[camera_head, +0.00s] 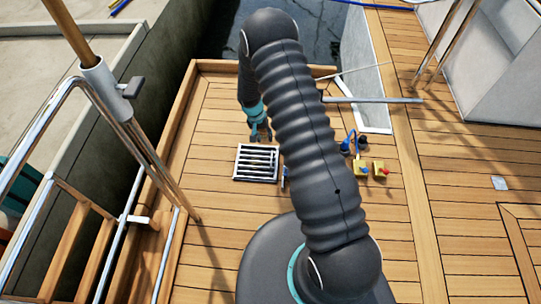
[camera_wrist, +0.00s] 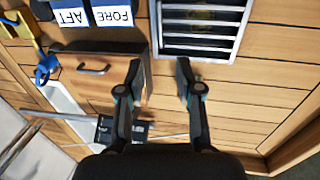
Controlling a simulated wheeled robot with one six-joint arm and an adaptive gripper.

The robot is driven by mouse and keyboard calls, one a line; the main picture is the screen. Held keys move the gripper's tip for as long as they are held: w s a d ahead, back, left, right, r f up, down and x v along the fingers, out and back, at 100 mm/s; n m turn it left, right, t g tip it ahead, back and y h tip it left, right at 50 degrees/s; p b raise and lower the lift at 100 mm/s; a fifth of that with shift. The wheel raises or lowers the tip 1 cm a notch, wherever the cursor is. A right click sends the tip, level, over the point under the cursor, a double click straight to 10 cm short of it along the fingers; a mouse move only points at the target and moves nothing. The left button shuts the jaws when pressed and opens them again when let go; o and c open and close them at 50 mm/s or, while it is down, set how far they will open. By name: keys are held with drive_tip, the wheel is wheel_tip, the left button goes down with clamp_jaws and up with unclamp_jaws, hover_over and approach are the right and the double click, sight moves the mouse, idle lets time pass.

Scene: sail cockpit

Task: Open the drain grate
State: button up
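The drain grate (camera_head: 257,163) is a square white-framed grid with dark slots, lying flat in the wooden deck. It also shows at the top of the wrist view (camera_wrist: 200,44), where its upper part is cut off. My gripper (camera_head: 261,136) is just beyond the grate's far edge in the head view. In the wrist view my gripper (camera_wrist: 159,76) is open, with nothing between its two fingers. The fingers appear apart from the grate, with one fingertip near its frame in the picture.
A wooden panel with a metal handle (camera_wrist: 94,69) is beside the grate, below labels reading AFT and FORE (camera_wrist: 113,15). Yellow blocks (camera_head: 362,170) and a blue looped part (camera_head: 350,143) stand to the right. A wooden edge and metal rails (camera_head: 118,105) bound the left.

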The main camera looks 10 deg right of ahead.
drive_tip(key=f, duration=0.4)
drive_tip(key=d+f, duration=0.1)
drive_tip(key=f, duration=0.4)
drive_tip(key=d+f, duration=0.1)
drive_tip(key=f, duration=0.3)
drive_tip(key=shift+s+d+f, duration=0.25)
drive_tip(key=shift+s+f, duration=0.1)
drive_tip(key=shift+s, duration=0.05)
clamp_jaws()
